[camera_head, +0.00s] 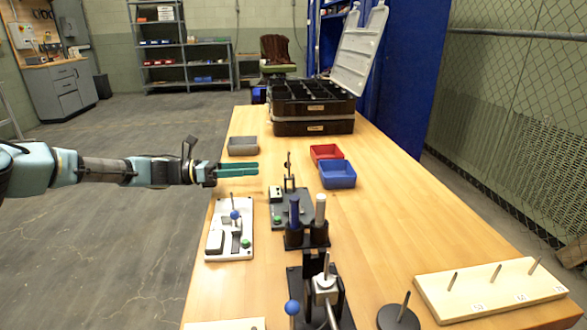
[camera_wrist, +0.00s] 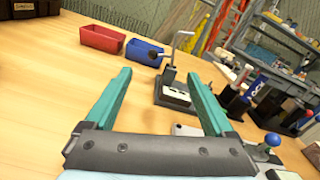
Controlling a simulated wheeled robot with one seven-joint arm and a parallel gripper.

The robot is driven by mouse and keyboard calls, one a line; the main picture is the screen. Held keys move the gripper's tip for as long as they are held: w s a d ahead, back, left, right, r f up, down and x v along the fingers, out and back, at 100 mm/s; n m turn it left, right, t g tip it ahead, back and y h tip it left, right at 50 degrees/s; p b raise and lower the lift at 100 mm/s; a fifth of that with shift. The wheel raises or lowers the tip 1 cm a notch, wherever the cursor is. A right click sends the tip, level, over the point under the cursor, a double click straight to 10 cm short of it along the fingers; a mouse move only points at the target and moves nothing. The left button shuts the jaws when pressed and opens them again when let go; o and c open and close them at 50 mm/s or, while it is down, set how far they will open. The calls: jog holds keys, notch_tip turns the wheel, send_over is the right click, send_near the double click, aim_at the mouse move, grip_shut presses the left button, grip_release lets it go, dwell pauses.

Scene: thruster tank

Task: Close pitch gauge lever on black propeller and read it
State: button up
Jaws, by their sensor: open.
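My gripper (camera_head: 257,169) reaches in from the left over the wooden table. Its teal fingers are apart and empty; they also show in the wrist view (camera_wrist: 160,78). A small black stand (camera_head: 288,190) with an upright post, probably the pitch gauge, is just right of and below the fingertips in the head view. In the wrist view the gauge (camera_wrist: 174,92) stands beyond the fingers, with a grey lever (camera_wrist: 184,40) at its top and a small dark piece beside the post. I cannot tell whether that piece is the black propeller. The reading is not legible.
Blue bin (camera_head: 337,175), red bin (camera_head: 326,152) and grey bin (camera_head: 243,146) stand behind. A pegged wooden board (camera_head: 490,296) lies front right. The right middle table is clear.

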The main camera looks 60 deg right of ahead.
aim_at(287, 165)
jog(key=p+x, duration=0.1)
jog(key=x, duration=0.9)
jog(key=shift+s+d, duration=0.15)
jog(key=shift+s, duration=0.05)
jog(key=shift+c, duration=0.3)
grip_shut()
jog(key=shift+w+r, duration=0.1)
